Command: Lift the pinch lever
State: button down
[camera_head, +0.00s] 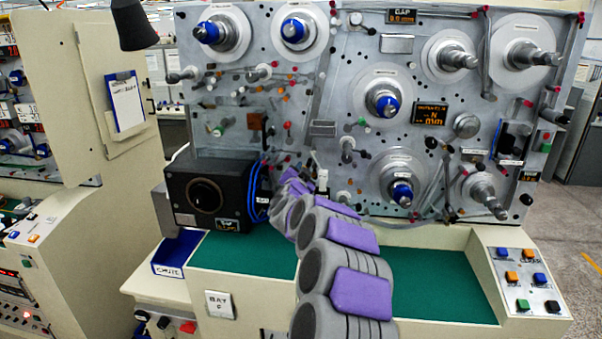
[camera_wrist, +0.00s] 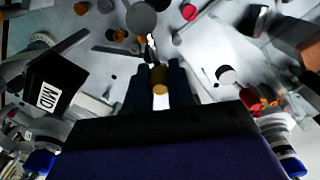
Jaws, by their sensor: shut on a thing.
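In the wrist view, my gripper (camera_wrist: 161,68) points at the machine's grey panel. Its two dark fingers are shut on a small brass-coloured cylindrical knob (camera_wrist: 160,82), one finger on each side. The knob appears to be the handle end of the pinch lever; the rest of the lever is hard to make out behind the fingers. In the head view, my purple and grey arm reaches up to the lower middle of the panel (camera_head: 350,75). There the arm hides the fingers and the knob.
A black box with a round dial (camera_head: 207,194) and blue cables stands left of my arm. A dark block labelled MID (camera_wrist: 48,92) is left of the fingers in the wrist view. Spindles (camera_head: 385,100) and small pegs crowd the panel. The green ledge (camera_head: 440,290) is clear right of my arm.

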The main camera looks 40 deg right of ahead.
jog(key=shift+f, duration=0.15)
jog(key=c, duration=1.4)
grip_release()
jog(key=shift+w, duration=0.1)
jog(key=shift+o, duration=1)
jog(key=shift+w+d+f, duration=0.1)
jog(key=shift+o, duration=1.1)
jog(key=shift+d, duration=0.15)
jog(key=p+v, duration=0.2)
jog(key=v, duration=1.5)
jog(key=shift+s, duration=0.25)
